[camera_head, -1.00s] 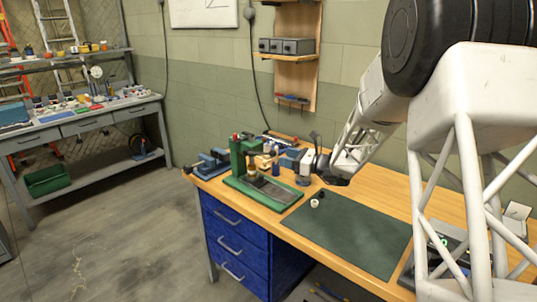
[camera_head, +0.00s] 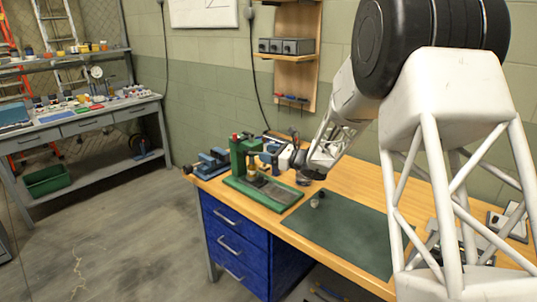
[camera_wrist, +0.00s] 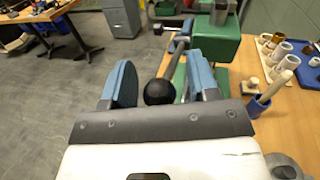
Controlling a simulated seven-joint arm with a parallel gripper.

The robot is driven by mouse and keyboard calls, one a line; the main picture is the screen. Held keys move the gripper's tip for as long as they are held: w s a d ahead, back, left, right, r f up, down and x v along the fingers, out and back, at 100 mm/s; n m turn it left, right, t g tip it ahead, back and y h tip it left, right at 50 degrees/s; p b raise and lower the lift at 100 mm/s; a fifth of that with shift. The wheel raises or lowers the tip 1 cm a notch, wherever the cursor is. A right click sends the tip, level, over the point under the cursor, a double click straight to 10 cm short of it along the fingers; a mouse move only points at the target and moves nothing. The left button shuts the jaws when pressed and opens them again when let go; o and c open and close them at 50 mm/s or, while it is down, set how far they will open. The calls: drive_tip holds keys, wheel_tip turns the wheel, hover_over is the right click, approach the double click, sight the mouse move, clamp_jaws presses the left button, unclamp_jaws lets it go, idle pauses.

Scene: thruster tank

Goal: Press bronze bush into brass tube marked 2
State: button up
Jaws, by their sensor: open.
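The green arbor press (camera_head: 240,155) stands at the left end of the wooden bench, and its body shows in the wrist view (camera_wrist: 222,48). Its lever (camera_wrist: 177,62) ends in a black ball knob (camera_wrist: 159,92). My gripper (camera_wrist: 161,70) is open, with one blue-grey pad on each side of the knob; I cannot tell whether either touches it. In the head view my gripper (camera_head: 299,160) is just right of the press. A brass-coloured piece (camera_head: 252,167) stands under the ram. I cannot make out the bush separately or read a 2.
A small part (camera_head: 317,200) lies on the dark green mat (camera_head: 345,232), which is mostly clear. A blue vise (camera_head: 212,162) sits left.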

drive_tip(key=shift+c, duration=0.4)
clamp_jaws()
drive_tip(key=shift+a+r, duration=0.1)
drive_tip(key=shift+w+a+r+m+g+h, duration=0.2)
drive_tip(key=shift+r+g+h, duration=0.1)
drive_tip(key=shift+r+h, duration=0.2)
drive_tip(key=shift+w+a+r+m+g+h, duration=0.1)
drive_tip(key=shift+w+a+r+g+h, duration=0.1)
drive_tip(key=shift+r+g+h, duration=0.25)
drive_tip(key=shift+w+a+r+m+g+h, duration=0.1)
drive_tip(key=shift+w+a+r+g+h, duration=0.2)
drive_tip(key=shift+r, duration=0.35)
drive_tip(key=w+a+r+m+g+h, duration=0.1)
drive_tip(key=w+a+r+g+h, duration=0.2)
drive_tip(key=w+a+r+h, duration=0.2)
drive_tip(key=shift+w+a, duration=0.35)
drive_tip(key=shift+w, duration=0.05)
drive_tip(key=shift+f+g, duration=0.1)
drive_tip(key=shift+g, duration=0.15)
